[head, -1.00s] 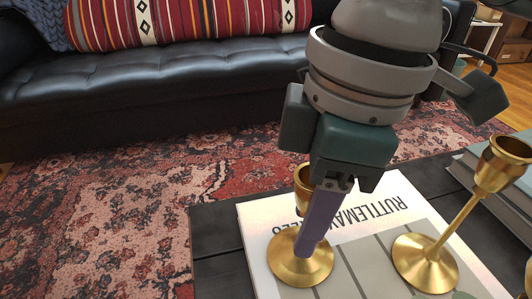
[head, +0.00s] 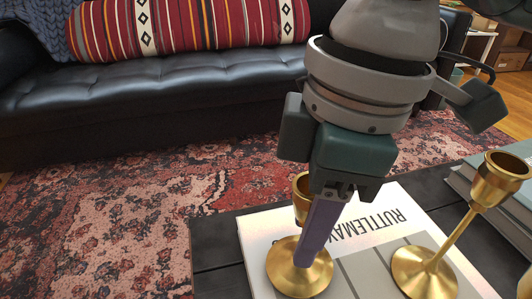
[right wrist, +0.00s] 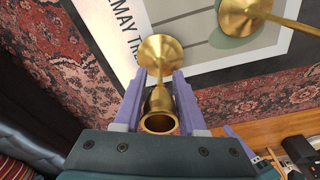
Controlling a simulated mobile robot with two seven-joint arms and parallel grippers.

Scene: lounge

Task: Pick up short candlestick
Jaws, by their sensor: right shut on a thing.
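The short gold candlestick (head: 284,272) stands upright on the white and grey book (head: 258,245), its round base seeming to rest on the cover. My right gripper (head: 306,258) is shut on its stem from above, and a purple finger hides part of it in the head view. In the right wrist view the candlestick (right wrist: 158,100) shows between the two fingers (right wrist: 159,82), cup towards me and base beyond. A taller gold candlestick (head: 453,238) stands to the right on the same book, apart from the gripper.
The book lies on a dark table (head: 215,245). Grey books (head: 515,205) are stacked at the right, close behind the taller candlestick. A black sofa (head: 150,95) with a striped cushion (head: 190,28) is at the back, and a patterned rug (head: 110,220) covers the floor between.

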